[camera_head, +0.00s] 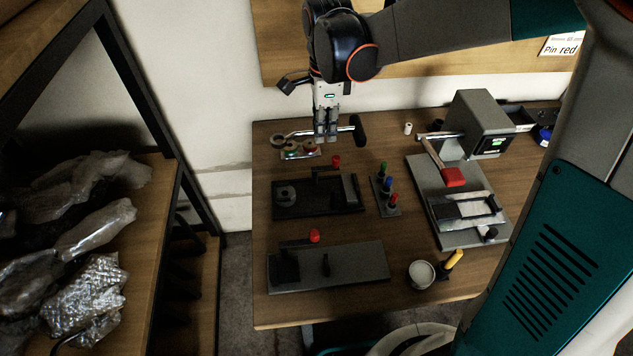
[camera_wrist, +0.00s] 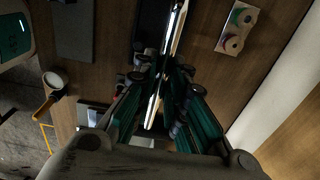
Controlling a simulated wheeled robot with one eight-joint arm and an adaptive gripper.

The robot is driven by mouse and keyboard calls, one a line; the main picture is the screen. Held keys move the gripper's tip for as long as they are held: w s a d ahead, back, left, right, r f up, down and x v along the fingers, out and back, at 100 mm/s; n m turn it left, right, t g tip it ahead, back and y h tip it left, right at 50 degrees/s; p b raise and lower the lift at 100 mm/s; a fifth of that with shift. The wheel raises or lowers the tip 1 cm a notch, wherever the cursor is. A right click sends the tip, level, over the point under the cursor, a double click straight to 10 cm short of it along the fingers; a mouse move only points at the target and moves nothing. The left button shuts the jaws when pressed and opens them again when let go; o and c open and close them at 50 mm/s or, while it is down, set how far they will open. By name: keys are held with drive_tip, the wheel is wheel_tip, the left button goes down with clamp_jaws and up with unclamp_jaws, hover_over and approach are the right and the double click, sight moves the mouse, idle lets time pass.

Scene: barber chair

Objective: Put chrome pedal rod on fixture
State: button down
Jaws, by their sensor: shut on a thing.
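The chrome pedal rod (camera_head: 296,134) is held roughly level over the back left of the table, with a ring at its left end and a black pedal pad (camera_head: 359,130) at its right. My gripper (camera_head: 326,136) points down and is shut on the rod between its ends. In the wrist view the bright rod (camera_wrist: 174,32) runs lengthwise between the fingers (camera_wrist: 163,82). Two fixtures lie in front: a black one (camera_head: 337,206) with a round hub and red-knobbed clamp, and a grey plate (camera_head: 355,263) with black blocks and another red knob. I cannot tell which one is meant.
A small block with coloured rings (camera_head: 299,149) lies beneath the rod's left side. A shelf with bagged parts (camera_head: 95,230) stands left.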

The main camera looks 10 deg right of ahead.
wheel_tip(320, 180, down, 20)
drive_tip(key=b, duration=0.6)
drive_tip(key=shift+r, duration=0.1)
drive_tip(key=shift+b, duration=0.3)
drive_tip(key=c, duration=1.9)
unclamp_jaws()
wheel_tip(320, 180, up, 12)
drive_tip(key=p, duration=0.5)
drive_tip(key=s+d+r+n+t, duration=0.3)
drive_tip(key=s+d+r+n, duration=0.2)
drive_tip(key=s+n, duration=0.4)
drive_tip(key=s+d+r+n+t, duration=0.4)
drive_tip(key=s+d+r+n, duration=0.2)
drive_tip(key=s+r+n, duration=0.2)
drive_tip(key=shift+s+r+n, duration=0.25)
drive_tip(key=shift+s+n, duration=0.15)
drive_tip(key=shift+s, duration=0.2)
